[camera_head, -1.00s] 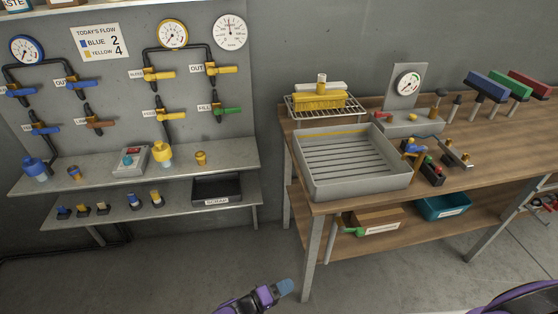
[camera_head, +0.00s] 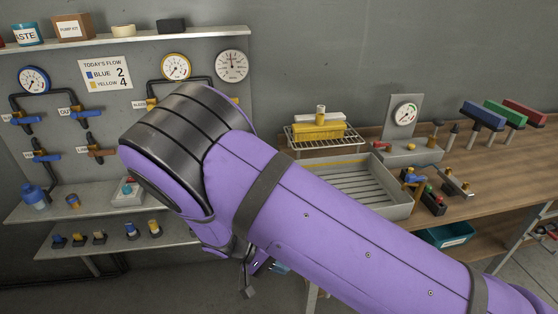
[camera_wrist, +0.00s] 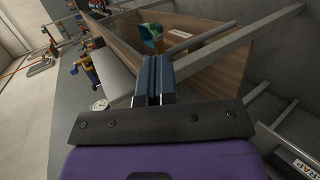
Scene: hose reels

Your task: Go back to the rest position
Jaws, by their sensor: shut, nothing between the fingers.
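My gripper (camera_wrist: 153,80) shows in the wrist view with its two blue fingers pressed together and nothing between them. It points toward the workbench's wooden lower shelf (camera_wrist: 222,62), with no contact visible. In the head view my purple arm crosses the middle and lower right, and its dark rounded joint stands before the valve panel. The gripper is mostly hidden behind the arm there.
The workbench (camera_head: 505,170) on the right carries a grey tray (camera_head: 398,212), partly covered by my arm, and a wire rack (camera_head: 350,139). A teal bin (camera_head: 455,236) is below. Bare wall lies above the bench.

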